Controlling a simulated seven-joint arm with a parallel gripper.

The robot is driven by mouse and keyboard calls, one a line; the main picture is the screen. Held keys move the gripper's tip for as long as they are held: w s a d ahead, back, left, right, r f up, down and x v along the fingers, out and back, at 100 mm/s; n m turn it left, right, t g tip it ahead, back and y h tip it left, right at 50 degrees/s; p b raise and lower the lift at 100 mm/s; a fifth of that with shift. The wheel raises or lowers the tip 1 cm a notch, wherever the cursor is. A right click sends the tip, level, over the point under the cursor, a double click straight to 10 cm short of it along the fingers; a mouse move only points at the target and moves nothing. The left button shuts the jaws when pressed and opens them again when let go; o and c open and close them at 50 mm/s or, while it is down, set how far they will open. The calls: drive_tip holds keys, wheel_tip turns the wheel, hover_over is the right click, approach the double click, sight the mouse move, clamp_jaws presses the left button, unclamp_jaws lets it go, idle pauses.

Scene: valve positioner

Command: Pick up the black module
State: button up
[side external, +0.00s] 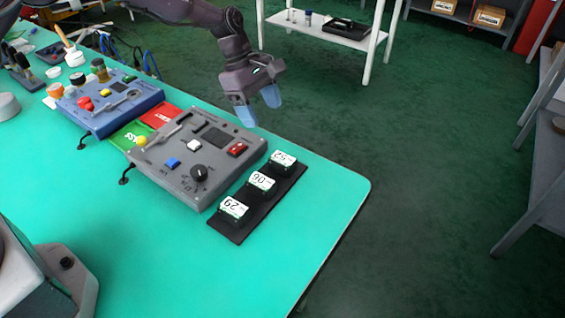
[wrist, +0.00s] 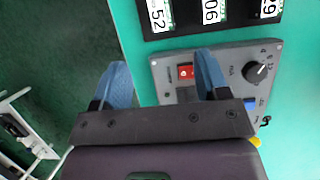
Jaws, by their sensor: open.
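Several black modules with white number labels stand in a row on a black tray (side external: 226,229) along the right side of the grey control box. The near module (side external: 233,212), the middle module (side external: 261,187) and the far module (side external: 283,165) show in the side view. In the wrist view they lie along the top edge: one labelled 52 (wrist: 158,32), one labelled 06 (wrist: 210,26) and a third (wrist: 264,22) cut off by the frame. My gripper (side external: 259,108) is open and empty, with blue fingers, above the grey box's far edge. It also shows in the wrist view (wrist: 162,72).
The grey control box (side external: 195,155) has a black knob, buttons and a red switch. A blue control box (side external: 110,100) stands behind it, beside red and green cards (side external: 160,115). The green tabletop (side external: 320,205) is clear right of the tray, up to its edge.

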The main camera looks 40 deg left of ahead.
hover_over(282, 158)
drive_tip(key=a, duration=0.2)
drive_tip(key=shift+n, duration=0.3)
drive_tip(key=f, duration=0.6)
drive_tip(key=shift+s+a+f, duration=0.1)
drive_tip(key=shift+a+f, duration=0.1)
drive_tip(key=shift+f, duration=0.1)
drive_tip(key=shift+x, duration=2.95)
drive_tip(key=shift+d+r, duration=0.1)
drive_tip(key=shift+d, duration=0.05)
drive_tip(key=c, duration=1.1)
